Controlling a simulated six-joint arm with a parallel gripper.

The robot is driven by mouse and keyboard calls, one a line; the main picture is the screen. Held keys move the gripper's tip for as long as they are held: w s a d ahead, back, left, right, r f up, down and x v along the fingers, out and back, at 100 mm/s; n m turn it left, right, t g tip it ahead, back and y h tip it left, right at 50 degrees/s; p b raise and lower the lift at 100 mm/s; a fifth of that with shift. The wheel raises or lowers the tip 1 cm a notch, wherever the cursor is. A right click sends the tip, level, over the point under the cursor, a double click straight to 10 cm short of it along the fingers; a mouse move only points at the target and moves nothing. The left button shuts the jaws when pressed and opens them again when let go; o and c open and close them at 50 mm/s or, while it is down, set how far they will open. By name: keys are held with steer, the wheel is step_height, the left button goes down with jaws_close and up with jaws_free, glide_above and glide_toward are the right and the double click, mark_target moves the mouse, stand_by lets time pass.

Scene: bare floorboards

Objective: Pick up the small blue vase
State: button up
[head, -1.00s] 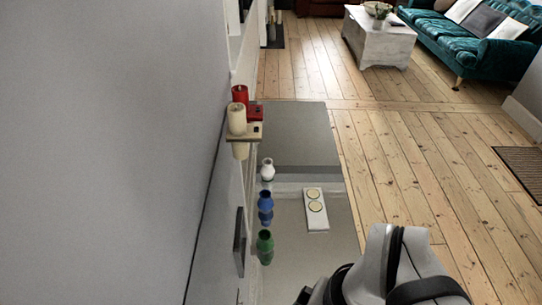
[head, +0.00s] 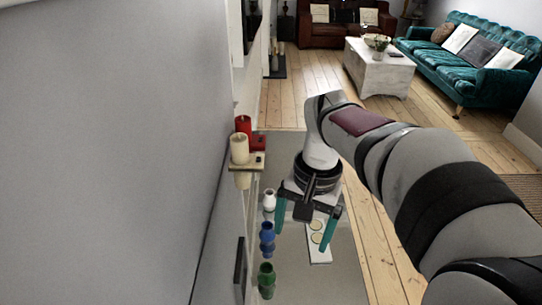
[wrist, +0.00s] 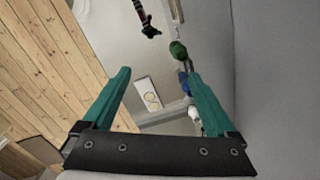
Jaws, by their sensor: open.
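The small blue vase (head: 267,236) stands on a grey surface by the wall, between a white vase (head: 268,200) and a green vase (head: 266,281). My gripper (head: 300,236) is open and empty, above the surface and to the right of the blue vase in the head view. In the wrist view my gripper (wrist: 158,75) points down at the surface. There the blue vase (wrist: 183,83) is partly hidden by the right finger, with the green vase (wrist: 178,52) above it and the white vase (wrist: 195,115) below.
A white plate with two round cream discs (head: 320,257) lies right of the vases, below my gripper. A small shelf (head: 248,167) on the wall holds a red candle (head: 243,124) and a cream candle (head: 239,148). The wall runs close along the vases' left side.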

steer(key=w+a+f, duration=0.2)
steer(key=w+f, duration=0.1)
steer(key=w, duration=0.5)
steer(key=h, duration=0.1)
glide_above(267, 233)
steer(key=w, duration=0.2)
step_height(267, 233, down, 6)
steer(key=shift+n, duration=0.3)
step_height(267, 233, down, 17)
steer(key=shift+s+r, duration=0.1)
jaws_close()
